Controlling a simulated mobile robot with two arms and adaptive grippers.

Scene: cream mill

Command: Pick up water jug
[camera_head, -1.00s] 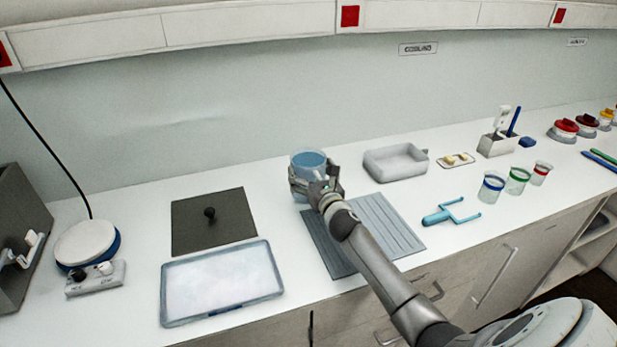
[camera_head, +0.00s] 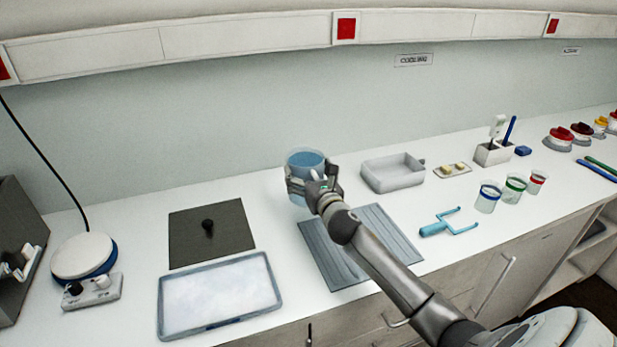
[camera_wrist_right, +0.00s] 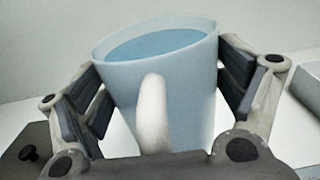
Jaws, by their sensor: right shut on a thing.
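The water jug (camera_head: 305,160) is a translucent pale-blue jug with blue water in it, at the back of the counter, left of the grey basin. My right gripper (camera_head: 312,187) is around it, with a finger on each side. In the right wrist view the jug (camera_wrist_right: 165,85) stands between the two dark finger pads of the gripper (camera_wrist_right: 165,90), its pale handle facing the camera. It looks nearly upright. I cannot tell whether its base touches the counter. My left gripper is not in view.
A ribbed grey mat (camera_head: 375,235) lies under my right arm. A grey basin (camera_head: 393,172) stands right of the jug. A dark plate with a knob (camera_head: 230,243) and a shallow tray (camera_head: 220,322) lie left. Several colour-banded cups, including a blue-banded one (camera_head: 488,197), stand right.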

